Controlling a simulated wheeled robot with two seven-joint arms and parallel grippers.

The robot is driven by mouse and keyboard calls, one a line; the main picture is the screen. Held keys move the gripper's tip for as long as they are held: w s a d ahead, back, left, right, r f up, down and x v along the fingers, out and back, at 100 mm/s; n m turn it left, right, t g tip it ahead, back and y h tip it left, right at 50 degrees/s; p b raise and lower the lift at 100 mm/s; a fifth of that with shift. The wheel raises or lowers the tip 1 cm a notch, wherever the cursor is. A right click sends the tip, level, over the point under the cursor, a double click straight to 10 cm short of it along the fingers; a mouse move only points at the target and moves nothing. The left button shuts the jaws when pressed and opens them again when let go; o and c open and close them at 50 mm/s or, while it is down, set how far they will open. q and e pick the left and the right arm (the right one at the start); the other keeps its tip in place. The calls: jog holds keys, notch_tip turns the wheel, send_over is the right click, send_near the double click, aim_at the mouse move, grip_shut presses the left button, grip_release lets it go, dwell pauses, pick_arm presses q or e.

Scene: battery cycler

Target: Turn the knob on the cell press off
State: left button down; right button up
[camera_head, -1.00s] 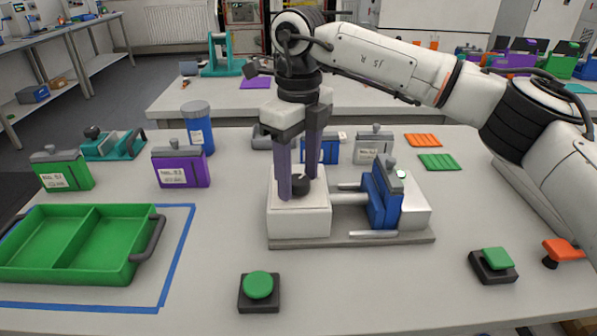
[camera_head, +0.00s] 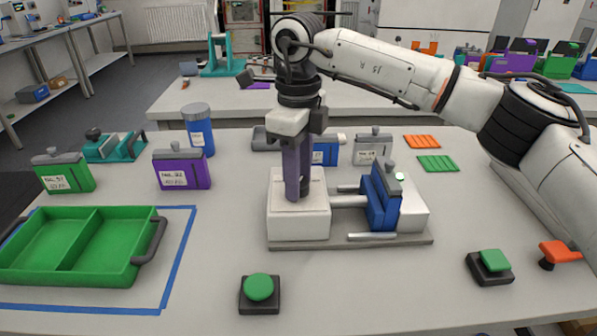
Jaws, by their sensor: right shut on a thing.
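The cell press (camera_head: 298,222) stands in the middle of the table, a white block on a grey base with rods. A blue cell (camera_head: 381,198) sits upright between its white blocks. My right gripper (camera_head: 297,194) points straight down onto the top of the left white block. Its purple fingers are shut on the knob, which they now hide from view. The angle of the knob cannot be seen. My left gripper is not in view.
A green tray (camera_head: 148,236) lies at the left inside blue tape. Green buttons stand at the front centre (camera_head: 259,288) and front right (camera_head: 490,265). Purple (camera_head: 181,168) and green (camera_head: 63,171) cells stand behind the tray.

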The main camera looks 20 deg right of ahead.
jog(key=n+p, duration=0.1)
jog(key=n, duration=0.3)
jog(key=shift+n, duration=0.4)
dwell(0.4)
jog(key=o, duration=1.1)
notch_tip(320, 180, up, 10)
jog(key=shift+r, duration=0.2)
jog(key=shift+f, duration=0.1)
